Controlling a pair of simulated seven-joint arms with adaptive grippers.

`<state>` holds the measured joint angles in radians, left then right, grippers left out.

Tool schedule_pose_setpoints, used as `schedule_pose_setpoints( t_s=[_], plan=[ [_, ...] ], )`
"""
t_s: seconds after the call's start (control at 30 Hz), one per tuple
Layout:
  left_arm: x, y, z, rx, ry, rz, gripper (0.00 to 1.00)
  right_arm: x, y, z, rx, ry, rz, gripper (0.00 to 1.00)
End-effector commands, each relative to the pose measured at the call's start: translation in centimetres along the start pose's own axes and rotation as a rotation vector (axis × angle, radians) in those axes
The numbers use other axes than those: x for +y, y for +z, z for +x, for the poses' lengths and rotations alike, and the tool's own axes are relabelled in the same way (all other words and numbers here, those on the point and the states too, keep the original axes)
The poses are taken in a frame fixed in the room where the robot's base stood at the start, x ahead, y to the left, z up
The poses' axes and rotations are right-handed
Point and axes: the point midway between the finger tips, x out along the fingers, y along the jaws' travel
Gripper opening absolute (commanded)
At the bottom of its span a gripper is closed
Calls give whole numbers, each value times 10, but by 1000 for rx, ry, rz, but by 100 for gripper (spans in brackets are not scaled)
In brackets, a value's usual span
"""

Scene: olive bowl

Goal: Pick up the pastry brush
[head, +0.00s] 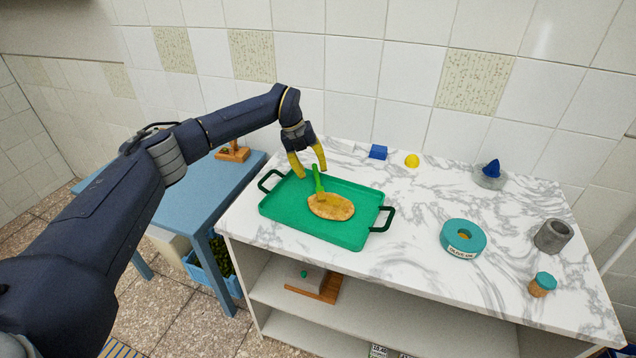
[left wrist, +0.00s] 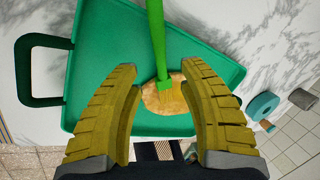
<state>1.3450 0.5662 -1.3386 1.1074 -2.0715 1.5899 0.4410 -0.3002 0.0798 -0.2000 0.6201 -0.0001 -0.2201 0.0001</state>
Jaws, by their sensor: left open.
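The pastry brush (head: 317,180) is green. Its head rests on a flat tan bread (head: 331,207) in the green tray (head: 282,212), and its handle slants up towards my left gripper (head: 311,171). My left gripper is open, with its yellow fingers just above the tray's back edge, near the handle's upper end. In the left wrist view the brush handle (left wrist: 156,38) runs down from the top edge, between and beyond the open fingertips (left wrist: 160,66), to the bread (left wrist: 165,98). I cannot tell whether a finger touches the brush. My right gripper is out of view.
The tiled wall stands close behind.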

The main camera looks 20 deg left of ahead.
Motion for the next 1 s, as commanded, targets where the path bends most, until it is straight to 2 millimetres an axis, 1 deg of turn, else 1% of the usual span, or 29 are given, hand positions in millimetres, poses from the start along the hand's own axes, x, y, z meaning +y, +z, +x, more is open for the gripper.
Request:
schedule_pose_setpoints(
  t_s=[0.13, 0.23, 0.5, 0.57, 0.67, 0.87, 1.0],
  plan=[
    [0, 0, 4, 1, 0, 0, 41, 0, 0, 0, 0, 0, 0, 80],
    [-1, -1, 11, 1, -1, 1, 41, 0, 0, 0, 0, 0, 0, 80],
    [-1, 0, 44, 2, 0, 0, 41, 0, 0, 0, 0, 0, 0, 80],
    [-1, 0, 49, 1, -1, 1, 41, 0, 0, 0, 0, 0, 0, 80],
    [-1, 0, 52, -1, -1, 1, 41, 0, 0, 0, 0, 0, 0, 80],
    [-1, 0, 52, -1, -1, 1, 42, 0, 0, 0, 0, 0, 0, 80],
    [-1, 0, 52, 0, -1, 1, 25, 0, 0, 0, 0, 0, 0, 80]
  ],
)
